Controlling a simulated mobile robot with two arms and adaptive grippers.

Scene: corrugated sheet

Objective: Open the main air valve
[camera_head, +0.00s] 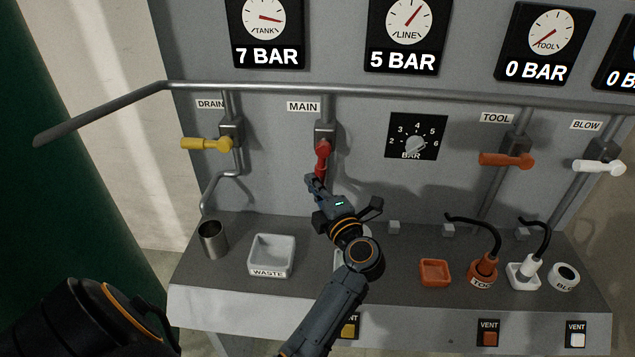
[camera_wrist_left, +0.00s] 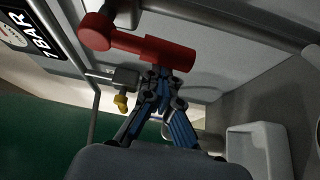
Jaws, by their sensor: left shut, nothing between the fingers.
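The red MAIN valve handle (camera_head: 322,158) hangs down from its valve body (camera_head: 324,131), roughly in line with the vertical pipe. My left gripper (camera_head: 312,183) is shut and empty, with its fingertips just below the handle's lower end. In the left wrist view the red handle (camera_wrist_left: 150,48) runs across the top, and my shut fingertips (camera_wrist_left: 163,70) meet its edge; I cannot tell whether they touch. The LINE gauge (camera_head: 405,22) reads 5 BAR and the TANK gauge (camera_head: 264,18) 7 BAR. My right gripper is not in view.
The yellow DRAIN handle (camera_head: 206,144) is left, the orange TOOL handle (camera_head: 507,159) and white BLOW handle (camera_head: 599,166) right, all roughly horizontal. A BAR dial (camera_head: 416,136) is right of MAIN. A metal cup (camera_head: 212,239) and WASTE tray (camera_head: 271,256) stand on the shelf.

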